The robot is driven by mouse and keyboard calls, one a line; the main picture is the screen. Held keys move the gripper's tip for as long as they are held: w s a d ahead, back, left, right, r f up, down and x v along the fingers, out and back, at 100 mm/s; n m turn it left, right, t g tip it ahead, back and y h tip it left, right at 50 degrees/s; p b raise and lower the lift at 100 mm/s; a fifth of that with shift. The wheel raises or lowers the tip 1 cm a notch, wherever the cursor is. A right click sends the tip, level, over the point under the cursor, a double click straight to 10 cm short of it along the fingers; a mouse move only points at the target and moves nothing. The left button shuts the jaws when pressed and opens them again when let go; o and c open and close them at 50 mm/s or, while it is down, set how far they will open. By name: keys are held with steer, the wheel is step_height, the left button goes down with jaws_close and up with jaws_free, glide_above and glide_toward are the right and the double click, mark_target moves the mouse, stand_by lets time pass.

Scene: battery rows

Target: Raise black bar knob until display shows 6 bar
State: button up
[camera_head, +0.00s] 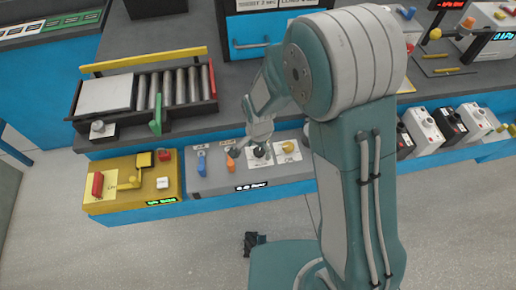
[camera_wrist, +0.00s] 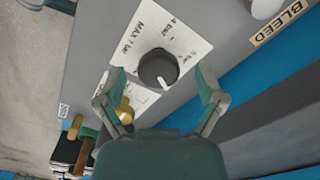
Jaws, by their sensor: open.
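The black bar knob (camera_wrist: 158,67) is round with a white pointer mark. It sits on a white card (camera_wrist: 155,35) reading "MAX 7 bar" and "4 bar". It also shows as a dark knob in the head view (camera_head: 262,153), partly covered by my gripper. My gripper (camera_wrist: 162,84) is open and empty, its two fingers spread on either side of the knob in the wrist view, apart from it. I cannot tell the remaining height. The display (camera_head: 251,187) on the grey panel's front edge is lit, but its digits are too small to read surely.
A yellow knob (camera_head: 288,146) is just right of the black knob. Blue (camera_head: 201,165) and orange (camera_head: 230,162) levers stand to its left. A yellow panel (camera_head: 120,200) lies further left, a roller conveyor (camera_head: 160,90) behind. White and black boxes (camera_head: 422,128) line the right.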

mark_target(259, 150)
step_height(259, 150, up, 12)
steer(key=shift+a+f, duration=0.15)
steer(key=shift+w, duration=0.1)
stand_by(0.4)
steer(key=s+d+r+n+t, duration=0.3)
steer(key=s+d+r+n, duration=0.15)
steer(key=d+r, duration=0.7)
steer(key=s+d+r+n+t, duration=0.2)
steer(key=s+d+r, duration=0.3)
steer(key=s, duration=0.5)
steer(key=shift+s+d+r+n+t, duration=0.3)
steer(key=shift+d+n, duration=0.25)
steer(key=shift+d, duration=0.6)
